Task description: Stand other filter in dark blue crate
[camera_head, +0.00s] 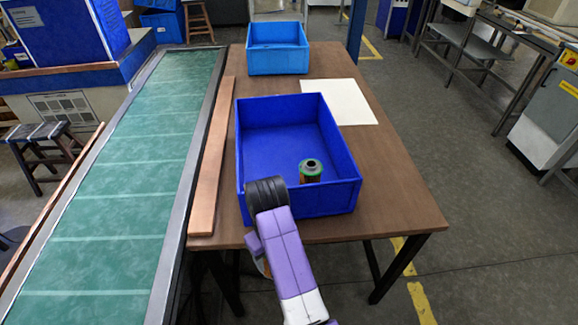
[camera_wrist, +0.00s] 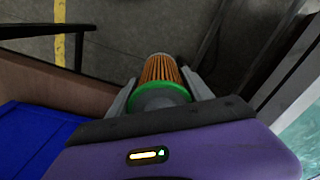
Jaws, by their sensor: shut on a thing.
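The dark blue crate (camera_head: 270,141) stands on the near part of the brown table. One filter (camera_head: 311,171) with a dark top and green rim stands upright inside it, near its front right. My gripper (camera_wrist: 160,86) is shut on the other filter (camera_wrist: 160,69), which has orange pleats and a green end ring. In the wrist view the crate (camera_wrist: 25,140) shows at the lower left, beside the gripper. The held filter is outside the crate, near the table's front edge. In the head view my arm mostly hides the gripper and held filter.
A lighter blue crate (camera_head: 277,60) stands at the table's far end. A white sheet (camera_head: 341,101) lies right of the dark blue crate. A green conveyor (camera_head: 130,160) and a wooden strip (camera_head: 212,165) run along the left. The dark blue crate's left and back floor is clear.

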